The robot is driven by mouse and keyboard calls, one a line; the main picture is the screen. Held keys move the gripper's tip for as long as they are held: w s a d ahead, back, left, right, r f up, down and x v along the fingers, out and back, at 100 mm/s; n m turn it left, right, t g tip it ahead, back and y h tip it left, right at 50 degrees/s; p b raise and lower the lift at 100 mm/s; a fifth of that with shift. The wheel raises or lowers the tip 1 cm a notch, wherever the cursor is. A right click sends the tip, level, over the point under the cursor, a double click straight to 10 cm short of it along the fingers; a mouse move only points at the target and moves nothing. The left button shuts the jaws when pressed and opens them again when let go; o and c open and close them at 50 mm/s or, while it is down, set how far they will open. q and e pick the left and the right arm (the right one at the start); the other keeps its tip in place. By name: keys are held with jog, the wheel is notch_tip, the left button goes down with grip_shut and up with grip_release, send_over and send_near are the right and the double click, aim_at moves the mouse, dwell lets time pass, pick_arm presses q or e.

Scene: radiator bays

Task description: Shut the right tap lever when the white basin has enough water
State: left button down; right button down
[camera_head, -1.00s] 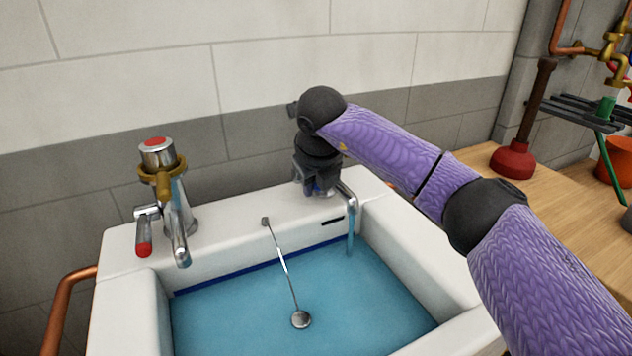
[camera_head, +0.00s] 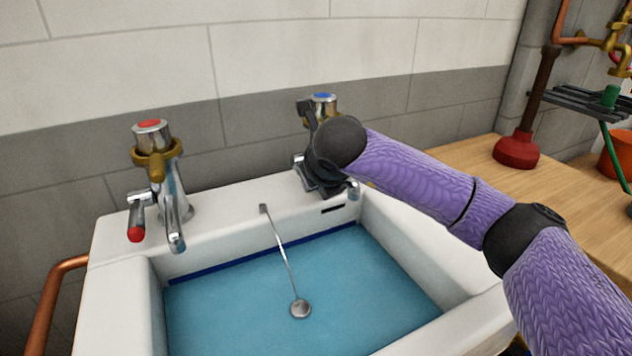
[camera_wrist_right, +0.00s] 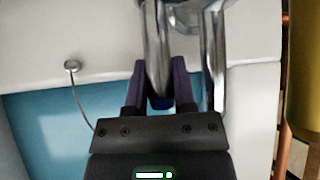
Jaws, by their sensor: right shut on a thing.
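The white basin (camera_head: 118,300) holds blue water (camera_head: 255,310). The right tap (camera_head: 322,103) has a blue-marked top and is mostly hidden behind my right arm. No stream shows below its spout (camera_head: 353,190). My right gripper (camera_head: 312,180) is at this tap. In the wrist view, its fingers (camera_wrist_right: 160,85) are shut on the chrome lever (camera_wrist_right: 156,50), whose blue tip shows between them. The spout (camera_wrist_right: 213,70) is beside the right finger. My left gripper is out of view.
The left tap (camera_head: 168,185) has a red top and a red-tipped lever. A plug on a chain (camera_head: 300,308) hangs in the basin. A red plunger (camera_head: 516,150) stands on the wooden counter at right. A copper pipe (camera_head: 50,300) runs at left.

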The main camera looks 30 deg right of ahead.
jog(key=c, duration=0.5)
grip_release()
jog(key=shift+c, duration=0.2)
jog(key=shift+o, duration=0.5)
jog(key=shift+s+a+r, duration=0.1)
jog(key=shift+s+r, duration=0.05)
jog(key=shift+r, duration=0.15)
pick_arm(q)
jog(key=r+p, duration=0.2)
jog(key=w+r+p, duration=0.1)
jog(key=p, duration=0.1)
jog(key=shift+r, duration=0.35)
pick_arm(e)
jog(key=v, duration=0.9)
jog(key=shift+s, duration=0.1)
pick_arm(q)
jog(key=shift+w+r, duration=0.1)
pick_arm(e)
jog(key=shift+r, duration=0.1)
